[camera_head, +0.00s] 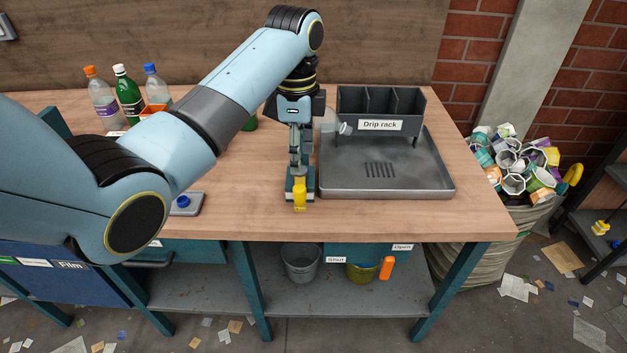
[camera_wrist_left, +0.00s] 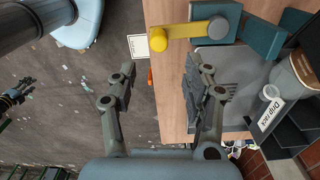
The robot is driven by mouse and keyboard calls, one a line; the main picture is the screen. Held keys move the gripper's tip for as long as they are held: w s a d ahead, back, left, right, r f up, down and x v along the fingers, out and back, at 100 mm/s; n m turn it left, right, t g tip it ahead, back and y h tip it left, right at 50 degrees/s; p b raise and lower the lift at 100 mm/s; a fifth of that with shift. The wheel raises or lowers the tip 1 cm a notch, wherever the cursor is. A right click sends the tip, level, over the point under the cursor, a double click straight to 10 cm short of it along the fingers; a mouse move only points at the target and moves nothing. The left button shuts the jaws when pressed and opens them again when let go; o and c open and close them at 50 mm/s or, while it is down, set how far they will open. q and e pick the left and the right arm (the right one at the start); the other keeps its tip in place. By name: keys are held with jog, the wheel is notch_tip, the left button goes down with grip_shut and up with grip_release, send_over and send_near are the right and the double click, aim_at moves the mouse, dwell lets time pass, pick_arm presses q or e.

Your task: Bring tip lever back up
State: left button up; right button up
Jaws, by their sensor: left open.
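The tip lever (camera_head: 300,193) has a yellow handle and sits on a teal block at the left front of the grey tray. In the left wrist view the lever (camera_wrist_left: 180,34) shows its yellow arm lying out sideways from a grey pivot (camera_wrist_left: 218,27). My left gripper (camera_head: 300,160) points down just behind the handle in the head view. In the wrist view my left gripper (camera_wrist_left: 163,88) has its fingers spread with nothing between them. A dark gripper, apparently my right one (camera_wrist_left: 17,94), shows small at the left edge; its fingers are unclear.
The drip rack (camera_head: 380,125) stands on the metal tray (camera_head: 425,180), right of my gripper. A clear bottle with a white neck (camera_head: 344,128) lies near the rack. Several bottles (camera_head: 128,97) stand at the back left. The table front (camera_head: 400,225) is clear.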

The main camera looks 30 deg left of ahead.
aim_at(299, 187)
pick_arm(q)
notch_tip(299, 187, down, 10)
jog(key=shift+s+r, duration=0.1)
jog(key=shift+r, duration=0.1)
grip_shut()
dwell(0.4)
